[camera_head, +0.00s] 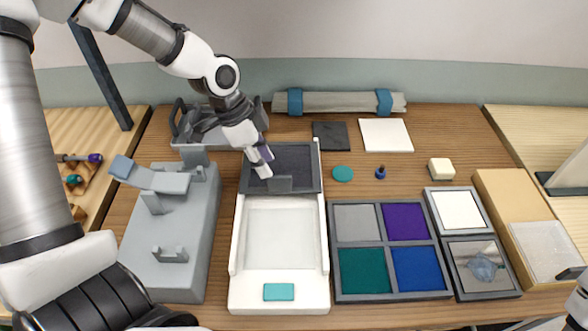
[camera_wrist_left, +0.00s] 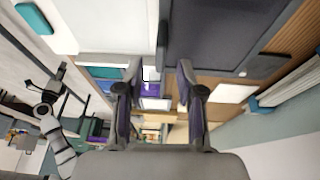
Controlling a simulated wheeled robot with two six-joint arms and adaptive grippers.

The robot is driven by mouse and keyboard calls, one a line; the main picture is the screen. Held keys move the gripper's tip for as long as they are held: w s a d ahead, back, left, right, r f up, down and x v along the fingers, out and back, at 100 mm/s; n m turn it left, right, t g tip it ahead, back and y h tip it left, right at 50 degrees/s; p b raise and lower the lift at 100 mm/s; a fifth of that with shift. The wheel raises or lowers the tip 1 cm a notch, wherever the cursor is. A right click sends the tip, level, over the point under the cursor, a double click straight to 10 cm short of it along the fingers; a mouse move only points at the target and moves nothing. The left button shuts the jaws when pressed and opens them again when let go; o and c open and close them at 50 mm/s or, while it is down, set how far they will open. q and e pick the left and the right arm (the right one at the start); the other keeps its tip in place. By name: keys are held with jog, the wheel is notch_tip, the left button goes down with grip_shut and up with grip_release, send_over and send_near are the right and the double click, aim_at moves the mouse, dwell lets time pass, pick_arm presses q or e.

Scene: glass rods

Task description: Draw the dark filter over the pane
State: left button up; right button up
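The dark filter (camera_head: 300,158) is a dark grey panel at the far end of a white frame (camera_head: 237,262). A raised dark tab (camera_head: 281,184) stands at its near edge. The pale pane (camera_head: 280,238) lies uncovered in the nearer part of the frame. My left gripper (camera_head: 266,163) is above the filter, behind and left of the tab. In the left wrist view its fingers (camera_wrist_left: 160,88) are apart with nothing between them; the filter (camera_wrist_left: 215,40) and tab (camera_wrist_left: 162,40) show beyond. My right arm shows small in that view; its fingers are too small to judge.
A grey stand (camera_head: 170,235) is left of the frame. A tray with coloured squares (camera_head: 388,296) is close on its right. A rolled grey bundle (camera_head: 340,102), a dark square (camera_head: 331,135) and a white square (camera_head: 386,135) lie behind.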

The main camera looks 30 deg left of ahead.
aim_at(279, 176)
pick_arm(q)
jog(key=shift+s+d+r+t, duration=0.25)
jog(key=shift+d+r+t, duration=0.15)
jog(key=shift+r, duration=0.2)
jog(key=x, duration=0.4)
jog(key=b+x, duration=0.1)
jog(key=x, duration=0.1)
jog(key=shift+w+f, duration=0.35)
jog(key=shift+w, duration=0.1)
jog(key=shift+f, duration=0.2)
jog(key=shift+s+d, duration=0.1)
jog(key=shift+d, duration=0.05)
grip_shut()
